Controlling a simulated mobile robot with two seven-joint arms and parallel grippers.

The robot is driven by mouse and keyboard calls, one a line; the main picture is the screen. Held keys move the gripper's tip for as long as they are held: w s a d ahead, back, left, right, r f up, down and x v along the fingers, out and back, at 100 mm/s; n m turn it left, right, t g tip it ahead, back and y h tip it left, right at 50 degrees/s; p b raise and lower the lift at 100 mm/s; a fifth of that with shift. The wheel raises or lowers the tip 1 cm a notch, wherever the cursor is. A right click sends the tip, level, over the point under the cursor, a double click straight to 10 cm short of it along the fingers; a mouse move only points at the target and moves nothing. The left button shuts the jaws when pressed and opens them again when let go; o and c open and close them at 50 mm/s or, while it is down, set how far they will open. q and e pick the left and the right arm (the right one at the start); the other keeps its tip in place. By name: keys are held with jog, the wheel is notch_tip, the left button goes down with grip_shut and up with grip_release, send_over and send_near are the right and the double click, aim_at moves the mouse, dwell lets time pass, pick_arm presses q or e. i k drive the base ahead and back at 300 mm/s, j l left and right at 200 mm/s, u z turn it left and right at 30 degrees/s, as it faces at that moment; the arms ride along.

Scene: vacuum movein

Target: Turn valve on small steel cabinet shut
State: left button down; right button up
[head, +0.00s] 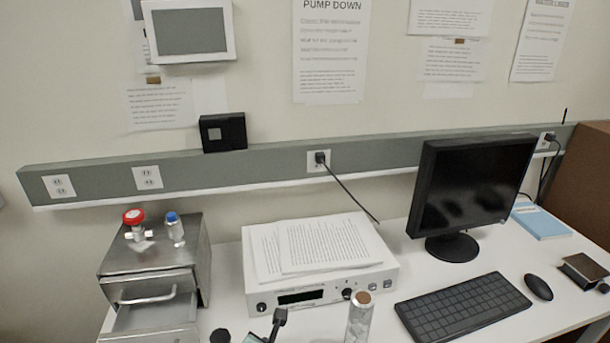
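The small steel cabinet (150,262) stands at the left end of the white desk, with its drawer (152,315) pulled open. On its top stands a valve (135,226) with a red round knob and a pale body with side ports. Whether the valve is open or shut cannot be told from its look. A small clear bottle with a blue cap (175,229) stands just right of the valve on the same top. Neither of my grippers shows in the head view.
A white instrument (325,289) with papers on top stands right of the cabinet. A clear bottle with a brown top (359,318) stands in front of it. A monitor (474,190), keyboard (463,306) and mouse (538,287) fill the right. A grey wall rail (230,172) runs behind.

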aim_at(133, 216)
jog(key=k+l, duration=0.15)
jog(key=k, duration=0.35)
jog(key=k+l, duration=0.1)
jog(key=k, duration=0.35)
